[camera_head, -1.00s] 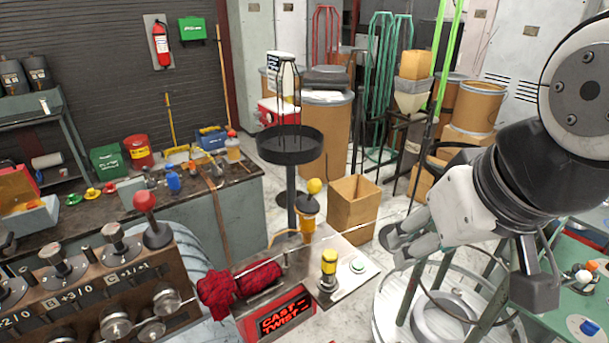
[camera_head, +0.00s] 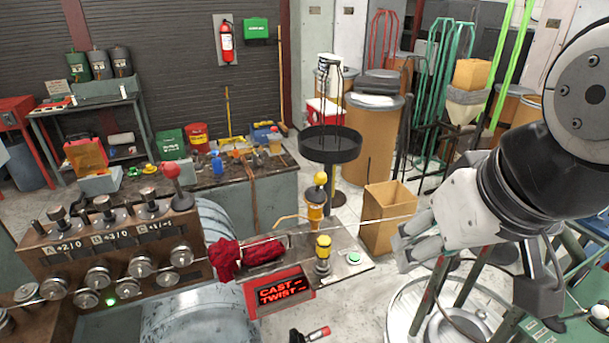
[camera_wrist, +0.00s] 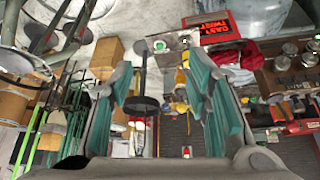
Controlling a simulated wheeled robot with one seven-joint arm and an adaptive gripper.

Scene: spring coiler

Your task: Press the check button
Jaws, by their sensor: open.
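A round green button (camera_head: 353,258) with a pale rim sits on the right end of the machine's metal plate (camera_head: 338,271). I cannot read a label that names it as the check button. The green button also shows in the wrist view (camera_wrist: 160,45), near the top centre. My gripper (camera_head: 404,249) is to the right of the button in the head view, apart from it and from the plate. In the wrist view, its teal-padded fingers (camera_wrist: 166,98) are spread wide with nothing between them.
A yellow-topped post (camera_head: 323,253) stands left of the button. A red cloth (camera_head: 222,259) and a red CAST/TWIST display (camera_head: 284,290) are further left. A thin rod reaches over the plate towards my gripper. A cardboard box (camera_head: 388,216) stands behind.

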